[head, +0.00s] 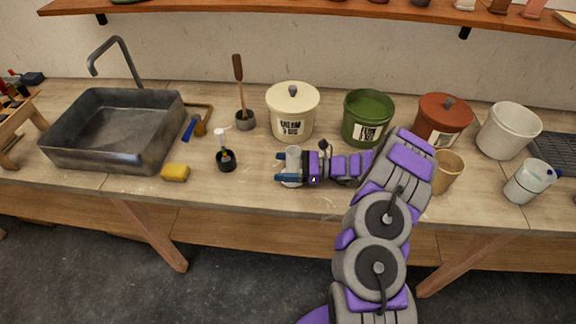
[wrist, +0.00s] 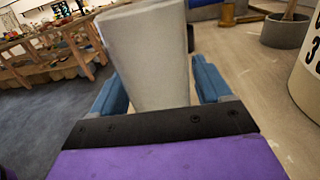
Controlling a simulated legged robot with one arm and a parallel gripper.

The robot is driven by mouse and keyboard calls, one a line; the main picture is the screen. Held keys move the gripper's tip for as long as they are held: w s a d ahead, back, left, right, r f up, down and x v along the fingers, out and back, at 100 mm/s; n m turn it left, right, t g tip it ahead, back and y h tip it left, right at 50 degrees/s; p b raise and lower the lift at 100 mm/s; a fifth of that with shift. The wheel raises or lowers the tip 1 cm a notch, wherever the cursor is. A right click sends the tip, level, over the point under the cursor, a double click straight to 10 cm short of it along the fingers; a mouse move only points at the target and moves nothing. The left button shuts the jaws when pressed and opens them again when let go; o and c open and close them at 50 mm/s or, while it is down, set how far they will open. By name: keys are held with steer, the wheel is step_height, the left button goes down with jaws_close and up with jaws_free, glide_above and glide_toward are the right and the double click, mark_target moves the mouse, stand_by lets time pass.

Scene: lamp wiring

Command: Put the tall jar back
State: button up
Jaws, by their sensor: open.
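A tall pale grey jar (head: 293,155) stands on the wooden workbench, in front of the cream lidded crock. In the wrist view the jar (wrist: 152,55) rises between the two blue fingers and looks wider at its top. My gripper (head: 279,166) reaches in from the right, low over the bench, with its fingers on either side of the jar. The gripper (wrist: 156,82) is open; any contact with the jar is hard to tell.
The cream crock (head: 292,112), green crock (head: 368,118) and red-brown crock (head: 443,116) stand behind my arm. A black pot (head: 226,163) and yellow sponge (head: 175,173) lie left, near the sink (head: 115,130). A shelf (head: 330,12) runs above.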

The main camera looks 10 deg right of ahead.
steer(key=shift+a, duration=0.35)
steer(key=p+v, duration=0.1)
steer(key=v, duration=0.4)
steer(key=p+v, duration=0.1)
steer(key=v, duration=0.5)
steer(key=shift+w, duration=0.25)
steer(key=shift+s+d, duration=0.3)
steer(key=shift+d, duration=0.7)
steer(key=shift+d, duration=0.1)
steer(key=shift+s+a, duration=0.1)
steer(key=shift+a, duration=0.15)
